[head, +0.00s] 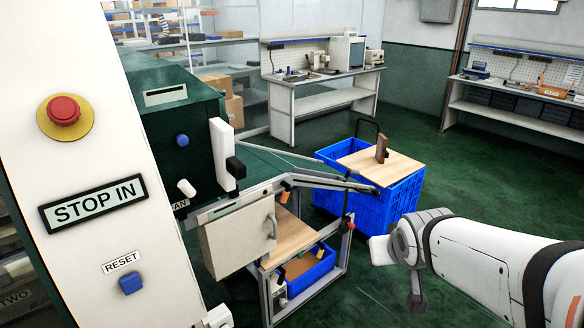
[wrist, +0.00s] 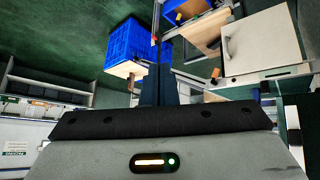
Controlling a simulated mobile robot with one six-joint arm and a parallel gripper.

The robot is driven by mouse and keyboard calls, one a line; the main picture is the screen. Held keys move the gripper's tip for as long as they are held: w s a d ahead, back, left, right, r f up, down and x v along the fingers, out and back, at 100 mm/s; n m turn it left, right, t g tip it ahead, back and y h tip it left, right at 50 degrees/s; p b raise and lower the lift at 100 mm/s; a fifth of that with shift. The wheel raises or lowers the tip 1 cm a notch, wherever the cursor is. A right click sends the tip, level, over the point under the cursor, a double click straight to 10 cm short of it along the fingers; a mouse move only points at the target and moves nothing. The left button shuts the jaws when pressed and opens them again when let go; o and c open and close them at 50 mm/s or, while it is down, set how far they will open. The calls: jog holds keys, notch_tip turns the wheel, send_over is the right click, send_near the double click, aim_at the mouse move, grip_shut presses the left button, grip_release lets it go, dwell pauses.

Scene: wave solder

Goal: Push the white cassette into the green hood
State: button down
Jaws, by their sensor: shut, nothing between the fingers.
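The green hood (head: 185,125) is the dark green box housing at the left in the head view. The white cassette (head: 222,150) looks to be the upright white slab with a black grip (head: 236,168), standing out at the hood's right side. How deep it sits in the hood I cannot tell. My gripper (wrist: 158,48) shows in the wrist view as two dark fingers shut together with nothing between them. In the head view my arm is at the lower right, well apart from the cassette; the fingertips are not clear there.
A white cabinet door (head: 238,238) with a handle is below the conveyor rails (head: 300,176). A STOP IN panel (head: 95,204) fills the left. Green floor is open at right.

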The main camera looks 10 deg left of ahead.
jog(key=w+a+r+n+t+y, duration=0.3)
jog(key=w+a, duration=0.5)
jog(key=n+y+p, duration=0.2)
jog(key=n+y, duration=0.4)
jog(key=y, duration=0.5)
send_near(242, 168)
jog(key=a, duration=0.2)
jog(key=shift+t, duration=0.4)
jog(key=shift+w+d+p+x, duration=0.1)
jog(key=shift+p+x, duration=0.2)
jog(key=shift+x, duration=0.55)
jog(key=shift+w+d+p+x, duration=0.15)
jog(key=shift+p+x, duration=0.1)
jog(key=shift+x, duration=0.55)
jog(key=shift+w+d+p+x, duration=0.1)
jog(key=shift+p+x, duration=0.2)
jog(key=shift+x, duration=0.55)
jog(key=shift+a+f, duration=0.1)
